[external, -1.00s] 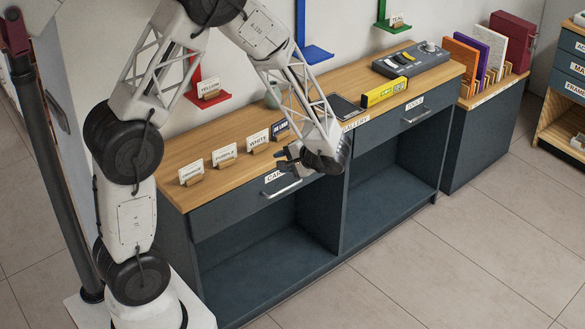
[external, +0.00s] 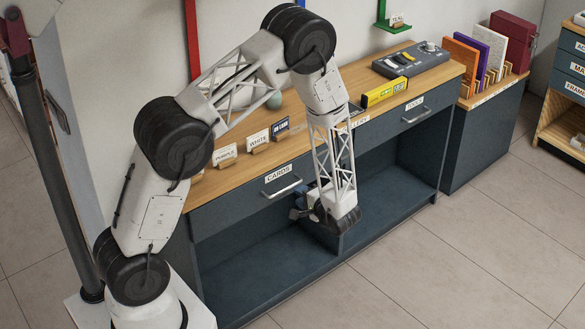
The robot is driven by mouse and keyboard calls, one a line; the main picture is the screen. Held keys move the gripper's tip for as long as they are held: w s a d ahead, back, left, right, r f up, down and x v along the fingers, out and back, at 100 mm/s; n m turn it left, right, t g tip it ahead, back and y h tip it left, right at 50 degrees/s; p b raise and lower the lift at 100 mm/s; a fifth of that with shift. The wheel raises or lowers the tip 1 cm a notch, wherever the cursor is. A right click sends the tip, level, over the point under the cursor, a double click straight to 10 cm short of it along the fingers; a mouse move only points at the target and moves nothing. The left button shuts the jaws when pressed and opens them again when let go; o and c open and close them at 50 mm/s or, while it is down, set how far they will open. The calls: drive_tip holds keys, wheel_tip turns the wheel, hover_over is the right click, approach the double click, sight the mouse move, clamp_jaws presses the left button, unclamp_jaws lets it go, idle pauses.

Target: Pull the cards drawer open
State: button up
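The cards drawer (external: 235,208) is the dark front under the wooden top, at the left of the cabinet. It has a white "CARDS" label and a pale bar handle (external: 283,188). Its front looks flush with the cabinet, so it appears closed. My gripper (external: 297,211) is low in front of the cabinet, just below and slightly right of the handle, pointing left. It appears apart from the handle. The fingers are small and dark, partly hidden by my wrist, so I cannot tell whether they are open or shut.
The tools drawer (external: 415,113) is to the right, with its own handle. Open shelf bays (external: 250,280) lie below the drawers. Small name cards (external: 258,138), a yellow level (external: 385,92) and a grey control box (external: 411,60) stand on top. The tiled floor in front is clear.

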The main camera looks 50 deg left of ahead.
sight(287, 189)
drive_tip(key=shift+f, duration=0.15)
drive_tip(key=shift+a, duration=0.2)
drive_tip(key=shift+x, duration=3.75)
clamp_jaws()
